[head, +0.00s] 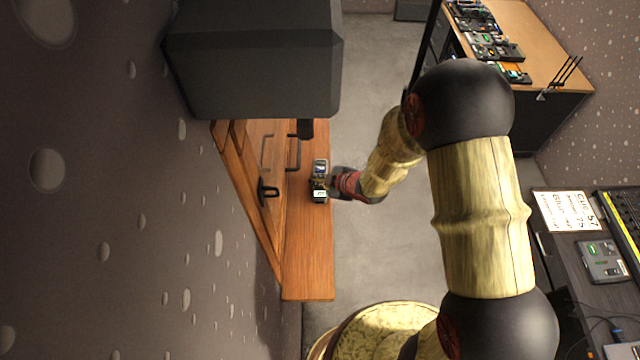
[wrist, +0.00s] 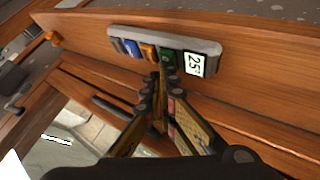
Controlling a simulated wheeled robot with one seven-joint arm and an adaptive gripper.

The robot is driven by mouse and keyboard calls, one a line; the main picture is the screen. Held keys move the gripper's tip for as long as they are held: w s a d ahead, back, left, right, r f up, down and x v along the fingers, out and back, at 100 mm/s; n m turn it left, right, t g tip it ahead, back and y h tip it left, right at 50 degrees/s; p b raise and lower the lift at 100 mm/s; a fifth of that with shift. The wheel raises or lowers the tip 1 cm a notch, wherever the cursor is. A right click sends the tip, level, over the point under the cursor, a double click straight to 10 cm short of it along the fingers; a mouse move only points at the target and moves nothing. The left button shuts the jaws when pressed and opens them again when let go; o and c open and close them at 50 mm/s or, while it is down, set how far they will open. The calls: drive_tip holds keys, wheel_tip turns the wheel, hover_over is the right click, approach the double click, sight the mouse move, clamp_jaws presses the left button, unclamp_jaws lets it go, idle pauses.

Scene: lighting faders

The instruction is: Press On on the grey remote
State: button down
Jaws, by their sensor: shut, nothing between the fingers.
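The grey remote (wrist: 208,45) lies on the wooden surface in the wrist view. It has a row of coloured buttons, blue, orange and green, and a white display (wrist: 194,64) reading 25° at its right end. The green button (wrist: 167,59) is beside the display. My gripper (wrist: 162,76) is shut and empty, its fingertips close to the green button. I cannot tell whether they touch it. The button labels are too small to read. In the head view the remote (head: 320,166) lies on the wooden top, and my gripper (head: 327,183) partly covers it.
The wooden top (head: 309,260) has dark handles (head: 293,152) to the left of the remote. A large dark box (head: 255,70) overhangs its far end. A desk (head: 520,40) with several devices stands at the upper right. Grey floor lies between.

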idle(0.6)
drive_tip(key=shift+r+p, duration=0.4)
drive_tip(key=shift+r, duration=0.2)
drive_tip(key=shift+r, duration=0.1)
drive_tip(key=shift+r+p, duration=1.95)
drive_tip(key=shift+r, duration=0.5)
